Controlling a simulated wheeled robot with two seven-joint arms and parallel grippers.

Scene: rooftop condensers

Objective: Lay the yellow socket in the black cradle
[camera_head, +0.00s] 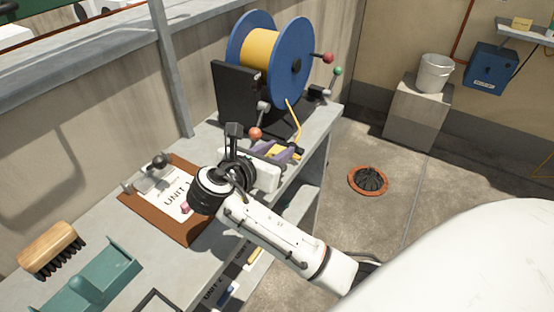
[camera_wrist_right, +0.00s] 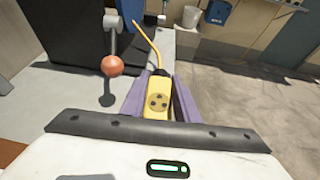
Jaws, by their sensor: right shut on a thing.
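The yellow socket (camera_head: 271,151) is at the end of a yellow cable, above the bench near the blue reel. My right gripper (camera_head: 283,153) is shut on it. In the right wrist view the socket (camera_wrist_right: 157,100) sits between the two purple fingers (camera_wrist_right: 158,97), its face with dark holes showing. I cannot make out the black cradle for certain. A black-edged frame (camera_head: 157,302), cut off by the bottom edge of the head view, may be it. My left gripper is not in view.
The blue reel (camera_head: 297,66) and its black stand (camera_head: 236,92) are at the back of the bench. An orange ball knob (camera_wrist_right: 112,66) stands left of the socket. A clipboard (camera_head: 165,200), a brush (camera_head: 50,248) and a teal holder (camera_head: 112,272) lie nearer.

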